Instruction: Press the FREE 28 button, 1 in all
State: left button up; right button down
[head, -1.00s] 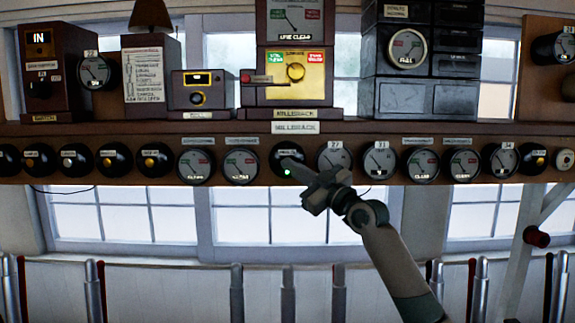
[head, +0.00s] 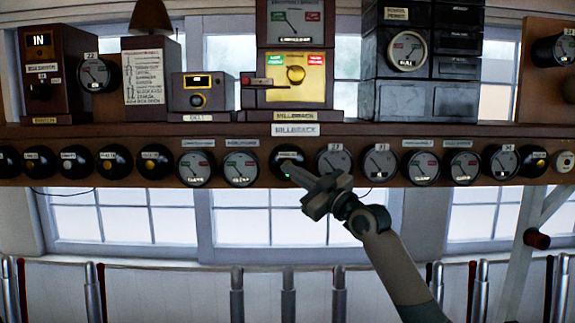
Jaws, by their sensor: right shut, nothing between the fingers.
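A row of round black buttons and dials runs along the brown shelf front. A round black unit (head: 284,157) sits in the middle of the row, below the MILLBROOK-type plate; its small label is too blurred to read, so I cannot confirm it is FREE 28. My left gripper is not in view.
A dial (head: 334,163) stands just right of the gripper. Other black buttons (head: 155,161) line the left. Instrument boxes, including one with a yellow face (head: 297,77), stand on the shelf (head: 215,131). Lever tops (head: 237,285) rise along the bottom. The space before the windows is open.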

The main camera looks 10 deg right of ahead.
jog(key=shift+s, duration=0.2)
dwell(0.3)
jog(key=s+p, duration=0.1)
jog(key=s, duration=0.1)
jog(key=s+a+p, duration=0.1)
jog(key=s, duration=0.2)
dwell(0.3)
dwell(0.7)
